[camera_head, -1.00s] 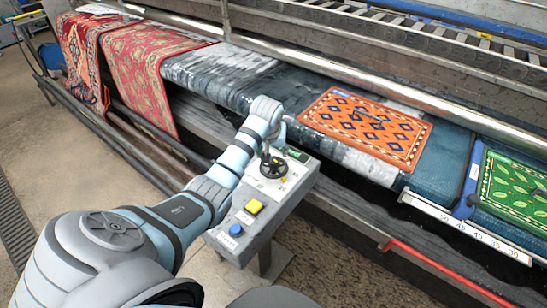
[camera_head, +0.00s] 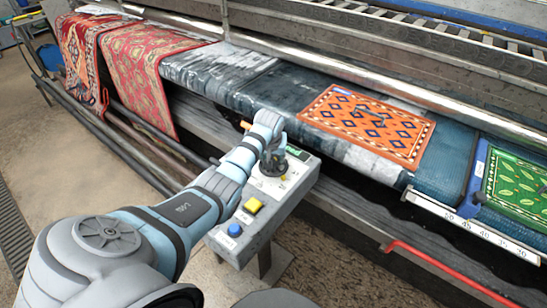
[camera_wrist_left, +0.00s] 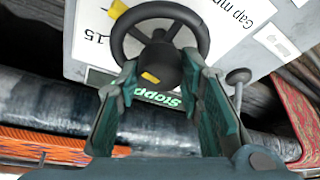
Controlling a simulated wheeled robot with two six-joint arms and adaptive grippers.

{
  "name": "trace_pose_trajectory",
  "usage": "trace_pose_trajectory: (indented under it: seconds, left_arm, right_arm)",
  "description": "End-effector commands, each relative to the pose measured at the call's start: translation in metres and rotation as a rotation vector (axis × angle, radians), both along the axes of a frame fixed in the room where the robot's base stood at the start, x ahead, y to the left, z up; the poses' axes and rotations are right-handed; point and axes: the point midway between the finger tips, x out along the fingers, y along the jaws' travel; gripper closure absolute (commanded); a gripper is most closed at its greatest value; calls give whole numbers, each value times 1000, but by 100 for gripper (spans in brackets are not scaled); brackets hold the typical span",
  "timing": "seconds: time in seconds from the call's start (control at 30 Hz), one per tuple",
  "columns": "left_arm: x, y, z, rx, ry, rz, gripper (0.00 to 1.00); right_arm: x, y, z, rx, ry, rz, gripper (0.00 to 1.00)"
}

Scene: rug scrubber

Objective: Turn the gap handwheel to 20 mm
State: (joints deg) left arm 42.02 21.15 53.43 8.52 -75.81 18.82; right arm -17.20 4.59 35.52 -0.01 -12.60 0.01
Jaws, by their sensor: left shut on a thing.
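The black spoked gap handwheel (camera_wrist_left: 158,52) is on the panel in the left wrist view. Its hub has a yellow mark. A yellow pointer shows beside the rim, and a "15" is printed on the white gap scale (camera_wrist_left: 92,35). My left gripper (camera_wrist_left: 160,72) is shut on the handwheel, with one finger on each side of the hub. In the head view my left gripper (camera_head: 271,162) is down at the control box (camera_head: 246,228) and hides most of the wheel. The pointer's exact reading cannot be told. My right gripper is not in view.
The box carries a yellow button (camera_head: 253,206), a blue button (camera_head: 235,230) and a green display (camera_wrist_left: 155,97) reading "Stopp", partly hidden. A small lever (camera_wrist_left: 238,78) stands beside the wheel. An orange rug (camera_head: 367,127) lies on the machine bed behind.

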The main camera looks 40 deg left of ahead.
Motion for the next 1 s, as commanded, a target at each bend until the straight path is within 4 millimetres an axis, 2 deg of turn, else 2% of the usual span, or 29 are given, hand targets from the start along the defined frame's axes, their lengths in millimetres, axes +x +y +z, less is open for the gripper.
trace_pose_trajectory:
  seconds: [0.2,0.3,0.53,0.57,0.67,1.0]
  left_arm:
    - [-1,2,4,-1,4,-198,94]
    - [-1,2,2,0,1,-255,94]
    - [0,2,0,1,-1,-257,94]
    - [0,2,0,1,-1,-257,61]
    - [0,2,0,1,-1,-256,46]
    - [-1,2,2,0,0,-256,46]
  right_arm:
    - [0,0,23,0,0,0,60]
    - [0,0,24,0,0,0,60]
    - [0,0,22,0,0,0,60]
    - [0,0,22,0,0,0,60]
    - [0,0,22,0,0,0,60]
    - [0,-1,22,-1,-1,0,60]
